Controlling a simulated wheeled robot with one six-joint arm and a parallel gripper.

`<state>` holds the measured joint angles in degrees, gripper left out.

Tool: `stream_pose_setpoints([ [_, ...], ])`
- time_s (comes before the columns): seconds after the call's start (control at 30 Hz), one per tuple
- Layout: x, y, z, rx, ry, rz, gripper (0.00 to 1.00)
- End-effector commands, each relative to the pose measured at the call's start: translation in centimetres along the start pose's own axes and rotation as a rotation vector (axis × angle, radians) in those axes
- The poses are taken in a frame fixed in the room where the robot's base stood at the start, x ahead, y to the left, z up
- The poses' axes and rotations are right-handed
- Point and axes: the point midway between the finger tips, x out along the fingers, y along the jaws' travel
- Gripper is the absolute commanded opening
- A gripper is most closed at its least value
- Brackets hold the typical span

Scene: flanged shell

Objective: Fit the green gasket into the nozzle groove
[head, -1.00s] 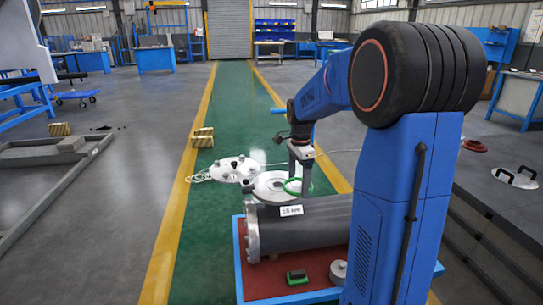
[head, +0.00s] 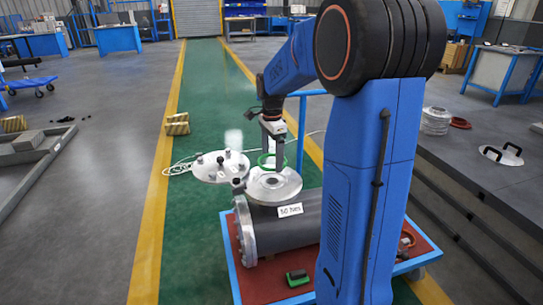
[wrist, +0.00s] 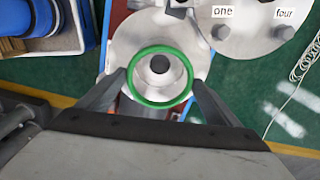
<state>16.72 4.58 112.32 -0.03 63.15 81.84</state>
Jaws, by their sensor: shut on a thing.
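The green gasket (wrist: 186,94) is a ring held between the two fingers of my gripper (wrist: 158,93), which is shut on it. In the head view the gasket (head: 262,161) hangs below my gripper (head: 273,158), at the far side of the nozzle flange (head: 285,190). In the wrist view the ring lies in front of the pale nozzle flange (wrist: 128,42) and frames its dark centre hole. The ring appears above the flange; whether it touches cannot be told. The groove is not clearly visible, partly behind the ring.
A round cover plate (head: 220,170) with knobs stands left of the nozzle; the wrist view shows labels "one" and "four" on it. The grey shell (head: 310,222) lies on a red-topped cart (head: 262,285). A green-and-black block (head: 297,277) sits at its front.

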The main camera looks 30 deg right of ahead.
Motion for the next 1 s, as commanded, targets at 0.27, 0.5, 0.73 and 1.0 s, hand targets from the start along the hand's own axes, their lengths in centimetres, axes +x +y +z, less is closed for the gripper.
stream_pose_setpoints([
  [0.27,1.5,0.0,0.0,0.000,0.000,0.002,0.62],
  [0.5,3.4,0.0,0.0,0.000,0.000,0.001,0.62],
  [0.73,5.0,0.0,0.0,0.000,0.000,0.001,0.62],
  [1.0,5.8,0.0,0.0,0.000,0.000,0.001,0.62],
])
